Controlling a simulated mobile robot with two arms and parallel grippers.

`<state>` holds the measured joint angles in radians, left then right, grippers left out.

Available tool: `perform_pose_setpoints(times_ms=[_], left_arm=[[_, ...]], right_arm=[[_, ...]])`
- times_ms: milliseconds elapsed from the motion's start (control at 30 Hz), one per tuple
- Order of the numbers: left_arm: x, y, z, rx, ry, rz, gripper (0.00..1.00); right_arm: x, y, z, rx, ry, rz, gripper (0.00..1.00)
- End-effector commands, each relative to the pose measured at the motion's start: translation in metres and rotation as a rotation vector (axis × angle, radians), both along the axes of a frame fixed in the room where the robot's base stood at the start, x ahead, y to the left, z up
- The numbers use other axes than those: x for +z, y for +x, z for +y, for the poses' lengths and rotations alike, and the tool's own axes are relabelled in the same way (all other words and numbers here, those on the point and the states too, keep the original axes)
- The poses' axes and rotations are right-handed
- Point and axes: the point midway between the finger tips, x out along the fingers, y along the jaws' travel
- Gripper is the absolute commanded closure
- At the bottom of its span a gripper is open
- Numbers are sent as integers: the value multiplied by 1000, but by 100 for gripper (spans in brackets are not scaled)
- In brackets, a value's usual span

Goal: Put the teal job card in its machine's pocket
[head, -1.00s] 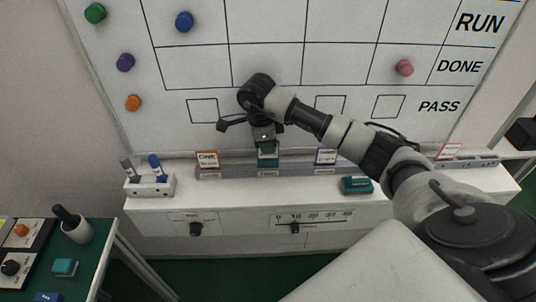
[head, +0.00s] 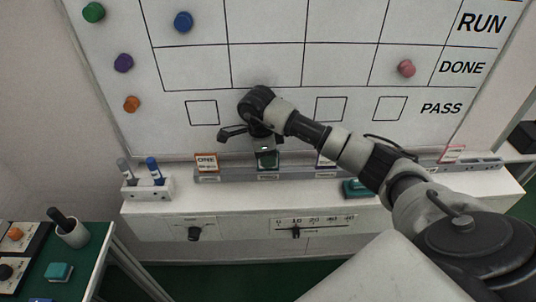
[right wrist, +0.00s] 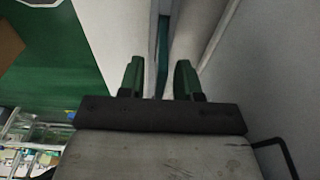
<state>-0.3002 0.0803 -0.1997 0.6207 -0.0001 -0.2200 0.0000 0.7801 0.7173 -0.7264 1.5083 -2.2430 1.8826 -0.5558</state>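The teal job card (head: 268,160) stands upright at the second pocket of the grey rail (head: 230,174) below the whiteboard. Only part of it shows under my right gripper (head: 266,151). In the right wrist view, my right gripper (right wrist: 160,80) has its two green-lined fingers apart. A thin teal edge of the card (right wrist: 163,45) shows in the gap between them, with space at its sides. How deep the card sits in the pocket is hidden. My left gripper is not in view.
An orange-edged card (head: 206,162) stands left of the teal one; a purple-edged card (head: 326,160) is partly behind my right arm. A teal block (head: 355,189) lies on the white ledge. A marker holder (head: 148,188) stands at left. Knobs are on the ledge front.

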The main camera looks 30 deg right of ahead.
Motion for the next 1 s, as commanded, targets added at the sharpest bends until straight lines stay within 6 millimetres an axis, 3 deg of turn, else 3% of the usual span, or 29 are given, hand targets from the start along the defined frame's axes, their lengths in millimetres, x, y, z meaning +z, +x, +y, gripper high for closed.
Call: perform_pose_setpoints(times_ms=[167,333,600,800,1000], left_arm=[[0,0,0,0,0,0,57],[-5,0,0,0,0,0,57],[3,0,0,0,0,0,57],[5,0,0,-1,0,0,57],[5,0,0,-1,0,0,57]], right_arm=[[16,2,1,2,-1,-5,67],[52,5,6,2,-1,-7,67],[105,9,12,1,-2,-5,67],[120,10,15,-1,-1,-2,67],[122,10,15,0,1,1,67]])
